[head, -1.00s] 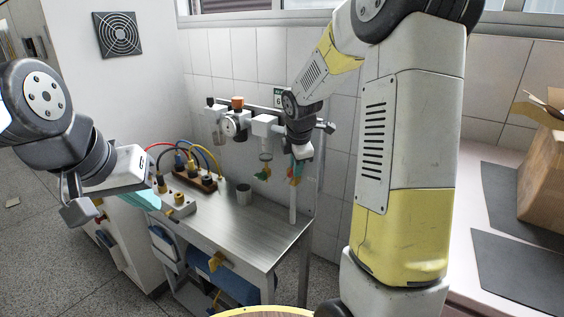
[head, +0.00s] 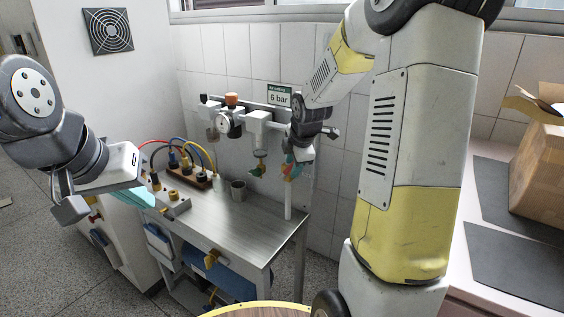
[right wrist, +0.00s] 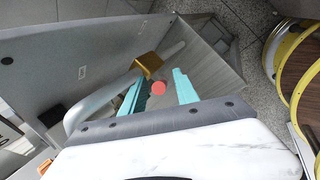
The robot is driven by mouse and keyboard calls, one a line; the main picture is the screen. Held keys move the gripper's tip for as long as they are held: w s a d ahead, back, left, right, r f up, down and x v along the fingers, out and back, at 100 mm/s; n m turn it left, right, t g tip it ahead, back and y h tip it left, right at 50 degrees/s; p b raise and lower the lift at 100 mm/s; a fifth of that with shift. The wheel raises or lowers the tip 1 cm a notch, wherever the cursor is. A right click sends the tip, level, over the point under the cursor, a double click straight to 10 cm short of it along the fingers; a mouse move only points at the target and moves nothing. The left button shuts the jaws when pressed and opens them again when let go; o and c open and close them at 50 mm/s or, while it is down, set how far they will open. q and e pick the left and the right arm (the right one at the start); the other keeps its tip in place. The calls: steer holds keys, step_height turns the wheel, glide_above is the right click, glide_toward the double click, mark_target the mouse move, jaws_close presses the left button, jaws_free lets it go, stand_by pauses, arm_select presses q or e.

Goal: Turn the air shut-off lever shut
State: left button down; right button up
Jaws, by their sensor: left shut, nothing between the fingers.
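An air unit with a gauge (head: 225,122) and an orange knob (head: 232,99) is mounted above the metal bench. In the right wrist view a brass block (right wrist: 148,64) sits on a grey pipe (right wrist: 100,103). A red round part (right wrist: 158,88), perhaps the lever's end, shows below it. My right gripper (right wrist: 159,92) has its teal fingers apart, one on each side of the red part, with gaps visible. In the head view my right gripper (head: 292,170) is at the unit's right end and hides the lever there. My left gripper (head: 138,197) is shut and empty, left of the bench.
The metal bench (head: 250,228) carries a grey cup (head: 238,191), a socket block with coloured hoses (head: 190,175) and a valve strip (head: 172,202). A green "6 bar" sign (head: 279,96) hangs behind the unit. A cardboard box (head: 540,170) stands at right.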

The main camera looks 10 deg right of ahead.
steer(key=v, duration=0.7)
steer(key=shift+s+r, duration=0.2)
steer(key=shift+r, duration=0.15)
steer(key=shift+c, duration=0.5)
